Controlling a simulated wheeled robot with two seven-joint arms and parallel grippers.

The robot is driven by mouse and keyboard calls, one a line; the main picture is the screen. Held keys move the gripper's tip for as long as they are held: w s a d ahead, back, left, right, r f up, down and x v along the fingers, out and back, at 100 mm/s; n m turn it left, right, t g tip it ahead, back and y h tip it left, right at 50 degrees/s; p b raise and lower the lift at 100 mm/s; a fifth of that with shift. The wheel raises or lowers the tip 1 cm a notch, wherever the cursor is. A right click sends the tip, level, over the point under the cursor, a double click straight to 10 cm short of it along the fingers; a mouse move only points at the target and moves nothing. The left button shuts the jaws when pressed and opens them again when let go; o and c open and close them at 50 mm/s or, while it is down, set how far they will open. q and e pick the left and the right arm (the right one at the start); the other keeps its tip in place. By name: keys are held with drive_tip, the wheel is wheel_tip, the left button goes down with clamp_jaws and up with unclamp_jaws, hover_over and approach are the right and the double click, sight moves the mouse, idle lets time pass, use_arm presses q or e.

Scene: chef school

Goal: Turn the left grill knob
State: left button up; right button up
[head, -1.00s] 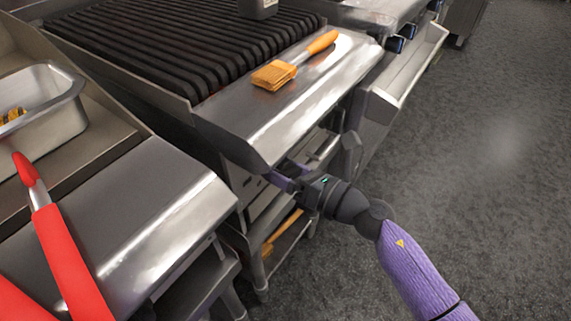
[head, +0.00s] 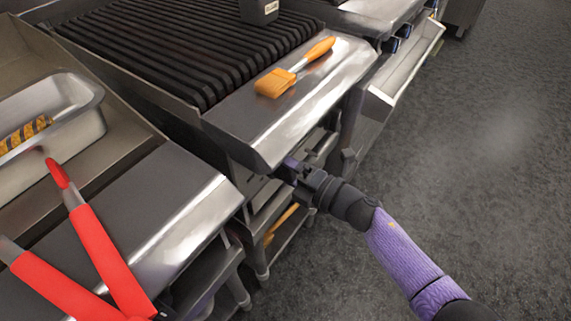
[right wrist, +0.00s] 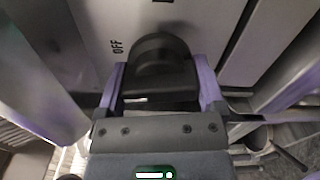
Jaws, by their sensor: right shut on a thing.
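The grill (head: 180,50) has black grates and a steel front ledge (head: 270,120). In the right wrist view a black knob (right wrist: 160,60) sits on the steel front panel (right wrist: 205,25), with the word OFF to its left. My right gripper (head: 290,170) reaches under the ledge's front edge from the right. In the right wrist view its purple fingers (right wrist: 160,90) stand on both sides of the knob, shut on it. The ledge hides the knob in the head view. My left gripper is not in view.
An orange brush (head: 292,72) lies on the ledge. Red-handled tongs (head: 105,255) lie at the lower left beside a metal pan (head: 85,135). A dark container (head: 259,10) stands on the grates. Shelves lie below the grill. Open floor (head: 480,180) is at the right.

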drive_tip(key=shift+m+p, duration=0.3)
drive_tip(key=shift+m, duration=0.7)
drive_tip(key=o, duration=1)
drive_tip(key=shift+c, duration=0.2)
drive_tip(key=p+v, duration=0.3)
drive_tip(key=v, duration=0.7)
